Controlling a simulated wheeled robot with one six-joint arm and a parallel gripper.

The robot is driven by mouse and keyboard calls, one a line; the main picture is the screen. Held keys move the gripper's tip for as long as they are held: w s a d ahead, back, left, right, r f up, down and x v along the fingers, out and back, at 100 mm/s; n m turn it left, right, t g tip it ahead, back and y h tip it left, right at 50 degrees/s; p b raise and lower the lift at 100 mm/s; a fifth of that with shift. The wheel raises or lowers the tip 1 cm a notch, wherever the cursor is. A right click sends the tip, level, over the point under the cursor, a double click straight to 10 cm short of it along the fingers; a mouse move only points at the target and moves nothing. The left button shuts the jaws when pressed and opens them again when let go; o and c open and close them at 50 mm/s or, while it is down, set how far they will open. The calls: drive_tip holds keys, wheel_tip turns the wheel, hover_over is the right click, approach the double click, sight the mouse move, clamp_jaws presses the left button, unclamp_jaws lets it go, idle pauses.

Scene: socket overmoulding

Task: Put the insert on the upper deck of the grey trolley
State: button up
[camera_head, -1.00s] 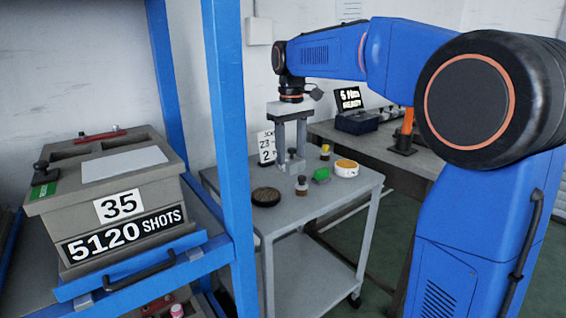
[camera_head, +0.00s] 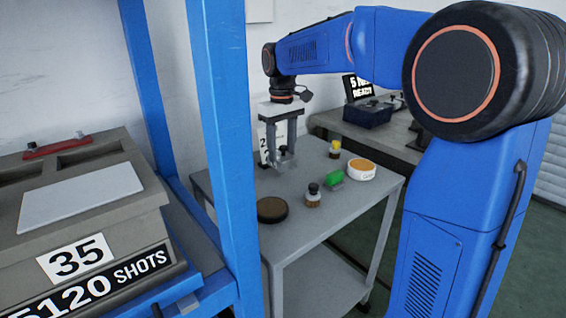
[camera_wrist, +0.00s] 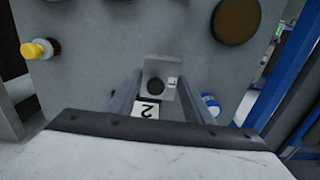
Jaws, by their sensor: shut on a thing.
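My gripper (camera_head: 281,161) points down above the back left part of the grey trolley's upper deck (camera_head: 330,222). Its fingers are shut on the insert (camera_head: 286,156), a small grey metal piece with a dark round feature. In the wrist view, the insert (camera_wrist: 171,72) sits between the two fingertips over the grey deck (camera_wrist: 110,45). I cannot tell whether its underside touches the deck.
A blue rack post (camera_head: 229,150) stands close on the left, beside a grey mould (camera_head: 75,215).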

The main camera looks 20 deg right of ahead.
sight(282, 156)
drive_tip(key=shift+f, duration=2.15)
drive_tip(key=o, duration=1.6)
drive_tip(key=shift+f, duration=0.1)
drive_tip(key=shift+c, duration=0.2)
